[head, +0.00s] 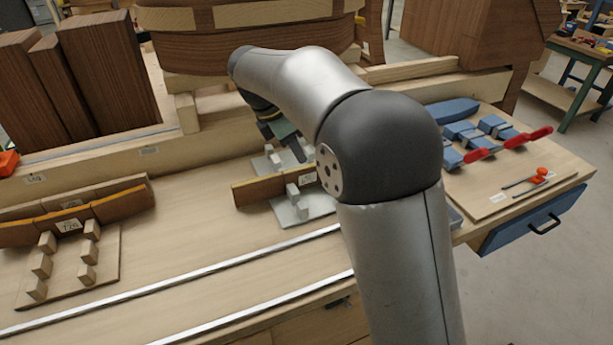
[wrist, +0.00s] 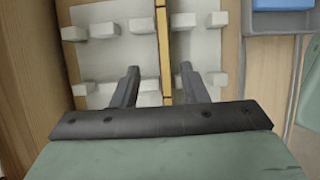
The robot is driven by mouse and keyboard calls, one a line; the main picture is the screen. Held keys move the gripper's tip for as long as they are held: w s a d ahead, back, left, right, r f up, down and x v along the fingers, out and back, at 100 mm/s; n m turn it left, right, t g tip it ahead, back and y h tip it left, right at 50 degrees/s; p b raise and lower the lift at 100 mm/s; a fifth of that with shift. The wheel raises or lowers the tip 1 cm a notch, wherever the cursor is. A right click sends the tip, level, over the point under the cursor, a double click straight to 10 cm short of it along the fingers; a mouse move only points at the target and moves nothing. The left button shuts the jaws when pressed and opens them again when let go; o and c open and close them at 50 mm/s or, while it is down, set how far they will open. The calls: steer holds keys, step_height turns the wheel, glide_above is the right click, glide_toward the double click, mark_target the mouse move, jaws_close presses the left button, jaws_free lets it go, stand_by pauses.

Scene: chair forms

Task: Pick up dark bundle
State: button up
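A brown bundle of thin wood with a yellowish edge (head: 268,188) stands upright between the pegs of a pale grey rack (head: 305,210) in mid-bench. My arm hides its right end. In the wrist view the bundle (wrist: 163,45) is a narrow upright strip running between my fingers, with rack pegs on both sides. My gripper (wrist: 160,68) is open, one finger on each side of the strip, with gaps showing. In the head view my gripper (head: 290,148) is over the rack, partly hidden. Whether the fingers are down at the bundle's height is unclear.
Labelled curved brown wood (head: 75,212) stands by a beige pegged rack (head: 72,270) at left. Large brown blocks (head: 80,75) and a curved form (head: 245,45) stand behind. Blue clamps with red handles (head: 490,135) lie at right. Metal rails (head: 170,288) cross the bench front.

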mark_target(302, 168)
steer(key=x, duration=0.3)
steer(key=shift+s+d+f, duration=0.25)
steer(key=shift+d+f, duration=0.05)
steer(key=shift+d, duration=0.05)
steer(key=shift+w+d+f, duration=0.1)
steer(key=shift+d+f, duration=0.05)
steer(key=shift+f, duration=0.3)
steer(key=shift+f+p, duration=0.25)
steer(key=shift+p, duration=0.05)
jaws_close()
